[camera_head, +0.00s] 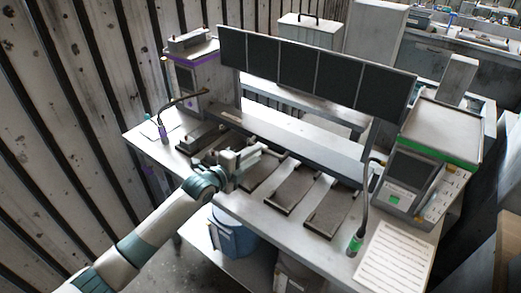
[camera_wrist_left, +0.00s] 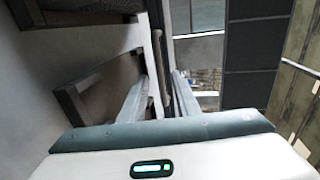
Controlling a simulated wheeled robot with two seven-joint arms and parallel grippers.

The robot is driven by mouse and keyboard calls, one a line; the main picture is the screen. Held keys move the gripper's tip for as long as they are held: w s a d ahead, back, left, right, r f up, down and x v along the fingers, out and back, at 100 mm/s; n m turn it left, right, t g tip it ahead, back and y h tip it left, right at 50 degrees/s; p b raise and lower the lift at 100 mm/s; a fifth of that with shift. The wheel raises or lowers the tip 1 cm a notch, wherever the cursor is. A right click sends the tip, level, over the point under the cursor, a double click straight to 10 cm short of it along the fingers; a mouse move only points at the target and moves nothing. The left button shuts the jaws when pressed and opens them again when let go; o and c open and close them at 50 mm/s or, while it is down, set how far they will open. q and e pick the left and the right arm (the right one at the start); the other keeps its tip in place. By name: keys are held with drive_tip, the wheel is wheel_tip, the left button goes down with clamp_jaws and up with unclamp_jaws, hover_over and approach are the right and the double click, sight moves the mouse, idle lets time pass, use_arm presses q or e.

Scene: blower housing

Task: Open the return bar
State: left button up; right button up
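A long grey bar (camera_head: 300,138) runs across the bench below a row of dark panels; I cannot tell for sure that it is the return bar. My left gripper (camera_head: 256,156) is in front of it, low over the bench and above the dark trays. In the left wrist view the two pale fingers (camera_wrist_left: 158,98) stand apart, with a thin upright rod (camera_wrist_left: 157,65) showing in the gap or beyond it. I cannot tell whether they touch it. The gripper hides part of the bench behind it. My right gripper is not in view.
Several dark trays (camera_head: 292,191) lie on the bench top. A control box (camera_head: 411,178) and a printed sheet (camera_head: 392,258) are at right. A blue bin (camera_head: 232,236) is below.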

sight(263, 150)
use_arm(q)
drive_tip(key=shift+x, duration=1.85)
clamp_jaws()
